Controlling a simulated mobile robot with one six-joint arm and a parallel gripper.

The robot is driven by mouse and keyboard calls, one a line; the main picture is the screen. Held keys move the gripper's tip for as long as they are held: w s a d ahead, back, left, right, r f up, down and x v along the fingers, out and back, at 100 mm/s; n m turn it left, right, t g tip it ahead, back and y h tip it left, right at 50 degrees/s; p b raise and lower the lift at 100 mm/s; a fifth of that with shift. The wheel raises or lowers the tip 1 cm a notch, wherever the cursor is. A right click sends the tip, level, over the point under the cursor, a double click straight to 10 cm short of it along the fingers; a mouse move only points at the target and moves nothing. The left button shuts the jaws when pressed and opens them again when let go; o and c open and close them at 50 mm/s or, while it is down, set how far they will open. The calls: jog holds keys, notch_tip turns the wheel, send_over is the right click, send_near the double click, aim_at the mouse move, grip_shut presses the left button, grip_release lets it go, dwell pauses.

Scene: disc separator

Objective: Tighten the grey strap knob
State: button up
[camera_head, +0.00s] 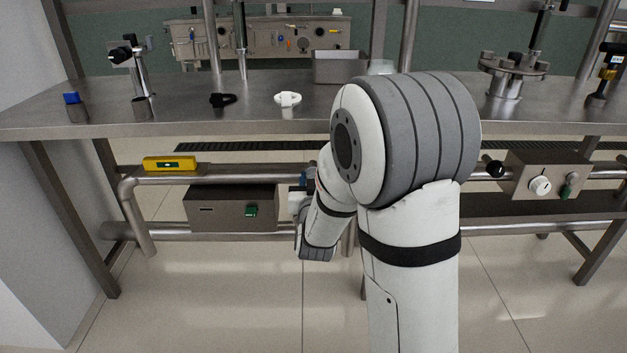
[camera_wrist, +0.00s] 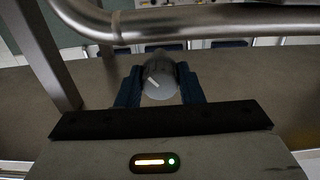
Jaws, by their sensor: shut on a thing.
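The grey strap knob (camera_wrist: 163,88) is round and grey, with a short white mark slanting to the upper left on its face. It shows in the wrist view, just below a steel pipe. My gripper (camera_wrist: 159,78) has its two blue fingers shut on the knob, one on each side. In the head view my arm reaches down to the front rails of the table, and a bit of the gripper (camera_head: 303,181) shows beside the arm. The knob is hidden behind my arm in that view.
Steel pipe rails (camera_head: 240,178) run along the table front. A grey box with a green switch (camera_head: 251,211) hangs left of my gripper, below a yellow level (camera_head: 170,163). A control box (camera_head: 520,172) sits at right. The steel table (camera_head: 190,115) holds small parts.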

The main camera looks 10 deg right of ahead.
jog(key=m, duration=0.4)
jog(key=shift+f+m, duration=0.2)
jog(key=shift+m, duration=0.1)
jog(key=shift+a+m, duration=0.1)
jog(key=shift+m, duration=1.4)
jog(key=o, duration=1)
jog(key=shift+r, duration=0.15)
jog(key=shift+c, duration=0.2)
